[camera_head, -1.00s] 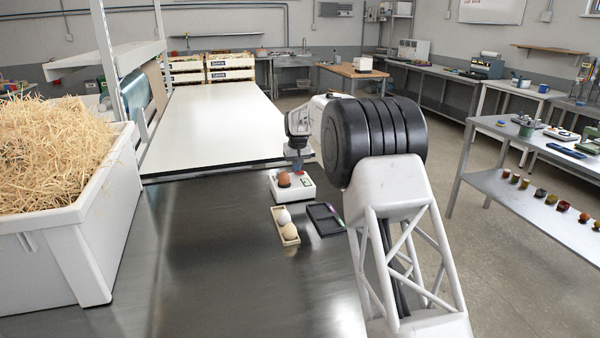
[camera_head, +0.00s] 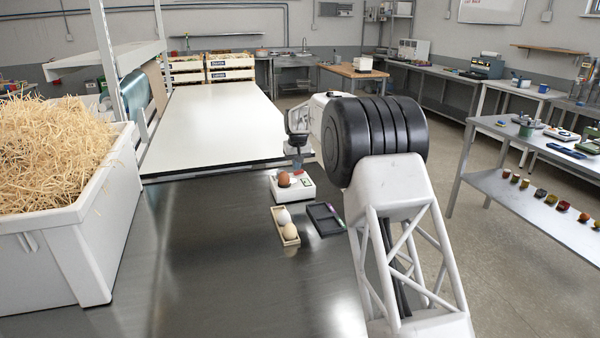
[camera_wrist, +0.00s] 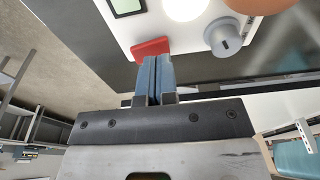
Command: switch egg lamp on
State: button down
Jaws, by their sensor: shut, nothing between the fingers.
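The egg lamp (camera_head: 305,192) is a low white box on the steel bench in the head view. A brown egg (camera_head: 284,179) is at its left side; the egg's edge also shows at the top of the wrist view (camera_wrist: 262,5). In the wrist view the lamp's top (camera_wrist: 140,28) carries a red switch (camera_wrist: 151,48), a grey knob (camera_wrist: 222,38) and a bright white round patch (camera_wrist: 185,8). My gripper (camera_wrist: 154,62) is shut and empty, its blue fingertips right at the red switch. I cannot tell whether they touch it.
A small wooden tray (camera_head: 293,241) with a white and a beige egg stands in front of the lamp. A dark tray (camera_head: 325,219) lies to its right. A large white bin of straw (camera_head: 62,240) stands at left. The bench between is clear.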

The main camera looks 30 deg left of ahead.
aim_at(298, 172)
jog(key=shift+r, duration=2.85)
jog(key=shift+d, duration=0.1)
